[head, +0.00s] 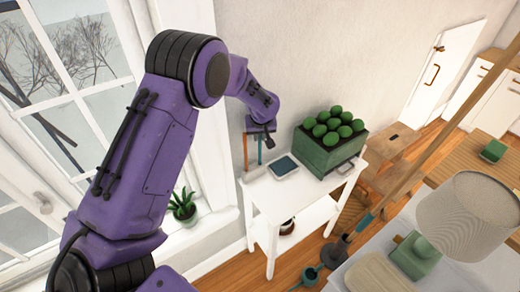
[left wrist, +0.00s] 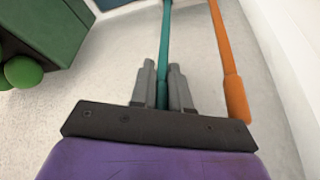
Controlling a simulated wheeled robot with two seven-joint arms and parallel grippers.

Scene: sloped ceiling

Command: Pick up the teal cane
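The teal cane (head: 259,151) stands upright against the wall behind the white side table in the head view. In the left wrist view the teal cane (left wrist: 166,40) runs down between the two grey fingers of my left gripper (left wrist: 161,85). The fingers are close together, one on each side of its shaft, with almost no gap. In the head view my left gripper (head: 262,130) is at the cane's upper part, partly hidden by my wrist. An orange cane (left wrist: 228,60) is just to the right of it in the wrist view. My right gripper is out of view.
The white side table (head: 262,200) holds a tablet-like object (head: 284,167) and a green crate (head: 318,157) of round green items, close to the canes. A window (head: 62,70) and a potted plant (head: 184,207) are on the left. A lamp (head: 470,215) stands at right.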

